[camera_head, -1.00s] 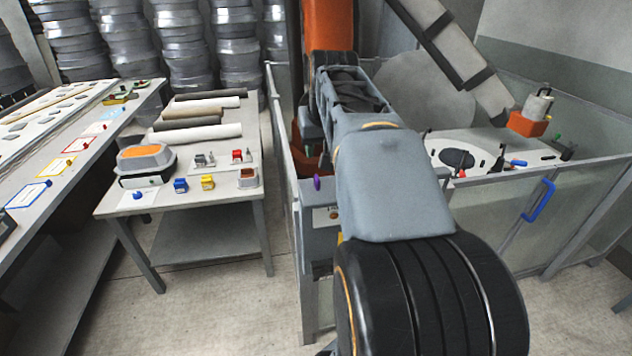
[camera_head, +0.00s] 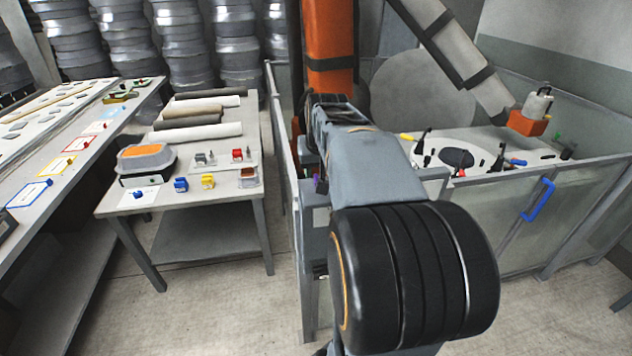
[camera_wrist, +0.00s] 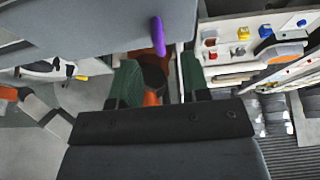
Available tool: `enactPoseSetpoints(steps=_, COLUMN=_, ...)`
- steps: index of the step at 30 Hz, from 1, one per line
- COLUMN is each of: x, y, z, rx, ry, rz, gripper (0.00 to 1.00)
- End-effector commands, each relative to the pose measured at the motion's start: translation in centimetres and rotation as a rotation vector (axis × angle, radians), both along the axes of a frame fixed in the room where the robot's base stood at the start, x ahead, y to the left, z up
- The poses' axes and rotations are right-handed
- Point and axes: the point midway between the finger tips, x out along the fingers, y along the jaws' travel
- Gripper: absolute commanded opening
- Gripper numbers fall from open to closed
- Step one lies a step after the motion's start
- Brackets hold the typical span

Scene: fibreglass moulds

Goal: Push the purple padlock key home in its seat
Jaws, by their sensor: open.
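The purple padlock key (camera_wrist: 158,36) stands out from the grey box (camera_wrist: 90,25) at the top of the wrist view. The key appears between and just beyond the fingertips, without visible contact. The seat and the key's inner end are hidden, so its depth cannot be told.
A fenced cell (camera_head: 545,222) with a blue handle (camera_head: 538,201) and a white mould plate (camera_head: 440,146) stands right of my arm. A table (camera_head: 225,180) with rolls and small padlocks stands left. Floor between table and fence is clear.

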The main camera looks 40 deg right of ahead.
Motion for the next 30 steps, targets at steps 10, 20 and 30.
enactPoseSetpoints(steps=10, x=1.5, y=-0.7, z=-3.8, rx=0.002, ry=0.003, rz=0.001, gripper=0.43)
enactPoseSetpoints(steps=20, x=1.7, y=-0.8, z=-4.4, rx=0.0, ry=0.001, rz=0.001, gripper=0.43)
enactPoseSetpoints(steps=30, x=1.7, y=-0.8, z=-4.4, rx=0.0, ry=0.001, rz=0.0, gripper=0.23)
